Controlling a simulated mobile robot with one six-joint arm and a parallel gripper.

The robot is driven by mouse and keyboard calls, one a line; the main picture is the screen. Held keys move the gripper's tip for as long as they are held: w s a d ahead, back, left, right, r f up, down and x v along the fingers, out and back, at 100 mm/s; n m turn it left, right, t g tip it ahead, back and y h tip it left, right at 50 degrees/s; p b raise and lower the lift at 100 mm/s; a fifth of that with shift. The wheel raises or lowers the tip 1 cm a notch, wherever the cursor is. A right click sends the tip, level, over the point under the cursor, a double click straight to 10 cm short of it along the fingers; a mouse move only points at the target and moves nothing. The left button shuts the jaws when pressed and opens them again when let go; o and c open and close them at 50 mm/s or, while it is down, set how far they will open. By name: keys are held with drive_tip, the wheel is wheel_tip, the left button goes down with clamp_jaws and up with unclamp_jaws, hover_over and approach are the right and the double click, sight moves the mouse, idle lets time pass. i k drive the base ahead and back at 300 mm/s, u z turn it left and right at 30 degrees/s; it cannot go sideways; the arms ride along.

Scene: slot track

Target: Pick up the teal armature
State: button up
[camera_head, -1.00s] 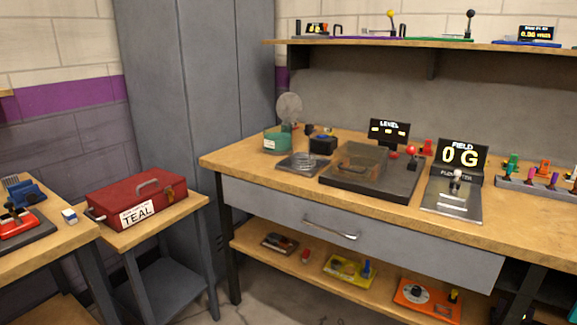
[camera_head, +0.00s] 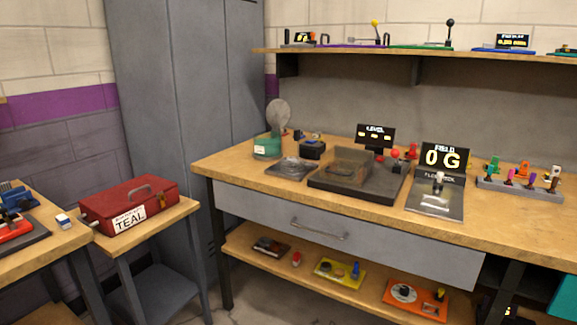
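A row of small coloured pieces stands in a grey rack (camera_head: 520,190) on the right of the workbench. One is a green-teal piece (camera_head: 492,168) at the rack's left end; it may be the teal armature, but it is too small to tell. A red toolbox (camera_head: 128,203) with a label reading TEAL sits on a side stand at the left, its lid shut. My gripper is not in view.
The wooden workbench (camera_head: 232,166) carries a black LEVEL device, a FIELD meter (camera_head: 442,158) reading 0 G and a small fan. Its grey drawer (camera_head: 270,213) is shut. A lower shelf holds several small kits. A grey cabinet stands behind.

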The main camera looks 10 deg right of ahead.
sight(489, 172)
drive_tip(key=z, duration=0.05)
drive_tip(key=i, duration=0.95)
drive_tip(key=z, duration=0.45)
drive_tip(key=k, duration=0.15)
drive_tip(key=u, duration=2.15)
